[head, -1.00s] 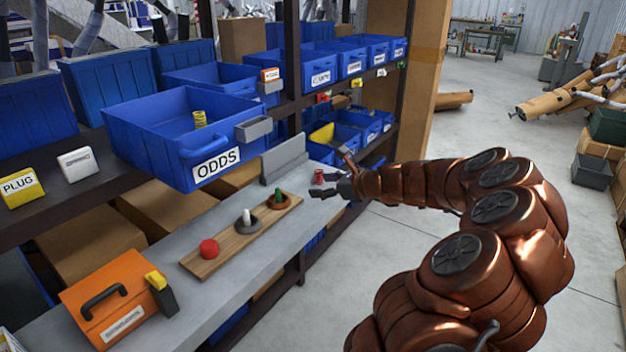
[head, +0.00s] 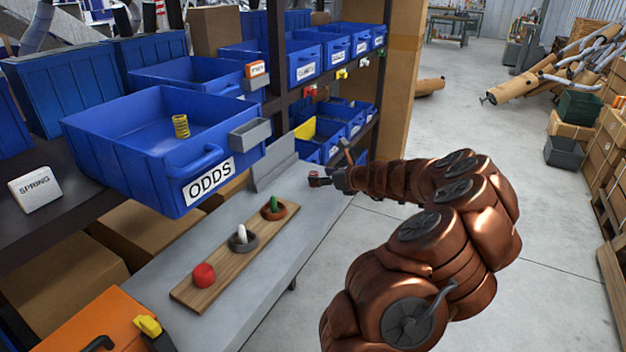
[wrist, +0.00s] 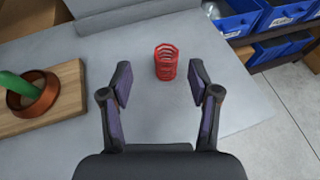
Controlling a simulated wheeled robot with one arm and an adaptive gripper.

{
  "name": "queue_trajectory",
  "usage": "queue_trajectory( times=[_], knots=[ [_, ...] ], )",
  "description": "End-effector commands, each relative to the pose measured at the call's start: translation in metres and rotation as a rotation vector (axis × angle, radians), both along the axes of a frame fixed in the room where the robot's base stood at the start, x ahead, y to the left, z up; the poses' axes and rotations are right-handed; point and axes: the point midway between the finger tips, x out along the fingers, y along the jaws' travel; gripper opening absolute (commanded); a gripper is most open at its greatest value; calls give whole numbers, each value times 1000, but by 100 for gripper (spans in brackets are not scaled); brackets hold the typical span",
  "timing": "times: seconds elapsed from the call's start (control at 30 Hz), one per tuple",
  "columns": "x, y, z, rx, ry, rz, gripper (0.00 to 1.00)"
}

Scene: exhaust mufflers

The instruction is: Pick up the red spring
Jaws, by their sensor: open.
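The red spring (wrist: 165,62) stands upright on the grey bench top (wrist: 150,115), seen in the wrist view. It lies just beyond the fingertips and between their lines, a little right of centre. My gripper (wrist: 160,85) is open and empty, with a finger on each side. In the head view, my gripper (head: 325,180) is at the far end of the bench, close to the red spring (head: 313,178), which is small and partly hidden there.
A blue ODDS bin (head: 120,165) holding a yellow spring (head: 181,126) overhangs the bench. A grey upright plate (head: 274,166) stands behind.

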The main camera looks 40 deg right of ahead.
Motion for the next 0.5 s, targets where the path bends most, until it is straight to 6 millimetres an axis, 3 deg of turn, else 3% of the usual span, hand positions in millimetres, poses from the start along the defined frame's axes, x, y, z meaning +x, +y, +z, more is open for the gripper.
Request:
queue_trajectory(
  times=[0.5],
  knots=[
    [42,-10,-20,-2,1,-1,61]
  ],
)
